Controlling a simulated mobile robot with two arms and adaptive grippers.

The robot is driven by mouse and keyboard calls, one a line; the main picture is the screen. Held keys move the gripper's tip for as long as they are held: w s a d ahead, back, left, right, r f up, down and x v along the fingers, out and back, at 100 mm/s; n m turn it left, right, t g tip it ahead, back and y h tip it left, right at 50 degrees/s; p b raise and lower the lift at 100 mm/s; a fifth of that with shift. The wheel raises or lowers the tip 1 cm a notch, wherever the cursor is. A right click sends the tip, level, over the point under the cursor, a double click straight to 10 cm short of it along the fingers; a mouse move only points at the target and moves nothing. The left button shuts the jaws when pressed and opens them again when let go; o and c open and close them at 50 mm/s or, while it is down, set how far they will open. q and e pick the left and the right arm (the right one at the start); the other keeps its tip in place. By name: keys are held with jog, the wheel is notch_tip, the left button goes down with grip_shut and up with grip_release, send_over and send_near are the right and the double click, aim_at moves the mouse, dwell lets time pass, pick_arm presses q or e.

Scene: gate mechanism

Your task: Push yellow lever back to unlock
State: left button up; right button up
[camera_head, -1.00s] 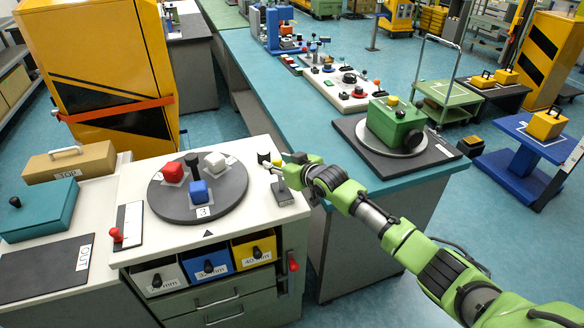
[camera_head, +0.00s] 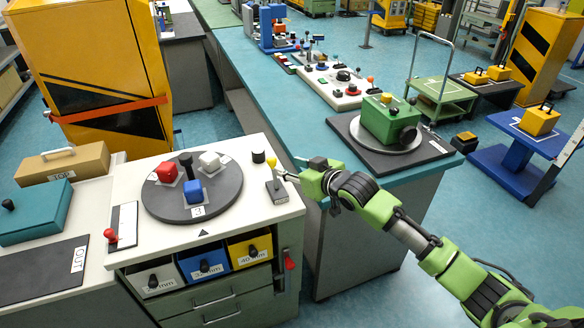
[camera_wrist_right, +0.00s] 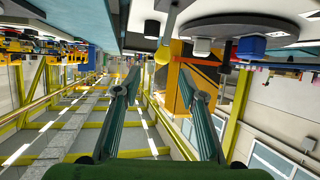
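The yellow lever (camera_head: 272,162) has a round yellow knob on a short stem, rising from a grey base (camera_head: 277,191) at the right edge of the white workbench. My right gripper (camera_head: 285,175) is just to the right of the lever at about knob height, coming in from the right. In the wrist view its two fingers (camera_wrist_right: 159,74) are spread apart with nothing between them. The yellow knob (camera_wrist_right: 162,55) shows beyond the fingertips there, roughly centred. I cannot tell whether a finger touches the lever. My left gripper is not in view.
A black cylinder (camera_head: 258,157) stands just behind the lever. To the left is a dark turntable (camera_head: 218,207) with red, white and blue blocks. A green box (camera_head: 390,122) sits on the teal bench to the right. A red-knobbed slider (camera_head: 111,236) is at the left.

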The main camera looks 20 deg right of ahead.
jog(key=c, duration=0.5)
jog(key=shift+m+t, duration=0.3)
jog(key=shift+t, duration=0.5)
jog(key=s+f+b, duration=0.1)
jog(key=b, duration=0.2)
jog(key=s+d+f+b, duration=0.1)
jog(key=s+f+b, duration=0.1)
jog(key=b, duration=0.2)
jog(key=shift+s+d+f+b, duration=0.1)
jog(key=shift+d+b, duration=0.05)
jog(key=shift+b, duration=0.15)
grip_shut()
jog(key=t+y+b, duration=0.1)
jog(key=t+b, duration=0.1)
jog(key=b, duration=0.4)
send_near(274, 163)
jog(key=p+x, duration=0.1)
jog(key=x, duration=0.6)
jog(key=shift+f, duration=0.1)
jog(key=shift+p, duration=0.3)
